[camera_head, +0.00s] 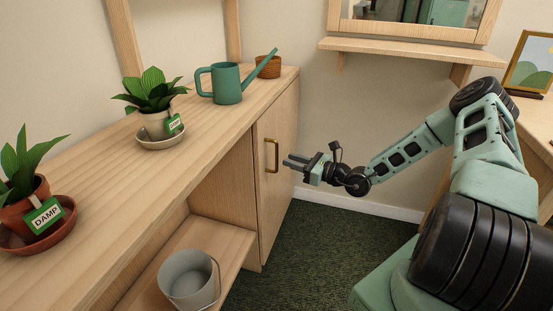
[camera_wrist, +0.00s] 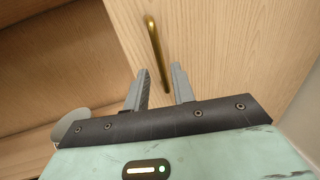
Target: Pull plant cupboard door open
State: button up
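The plant cupboard door (camera_head: 277,170) is light wood and looks shut, at the far end of the long wooden cupboard. Its brass bar handle (camera_head: 272,156) stands upright near the door's left edge. In the wrist view the handle (camera_wrist: 157,54) shows just beyond the fingers, on the door (camera_wrist: 220,50). My gripper (camera_head: 291,162) is to the right of the handle in the head view, pointing at it. In the wrist view its two fingers (camera_wrist: 160,88) are apart with nothing between them. The handle's lower end appears in line with the gap, not gripped.
A grey bucket (camera_head: 188,280) is on the open lower shelf. A wall shelf (camera_head: 400,50) is behind. Carpet before the door is clear.

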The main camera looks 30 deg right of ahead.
aim_at(277, 169)
jog(key=shift+b+x, duration=0.45)
jog(key=shift+x, duration=2.75)
grip_shut()
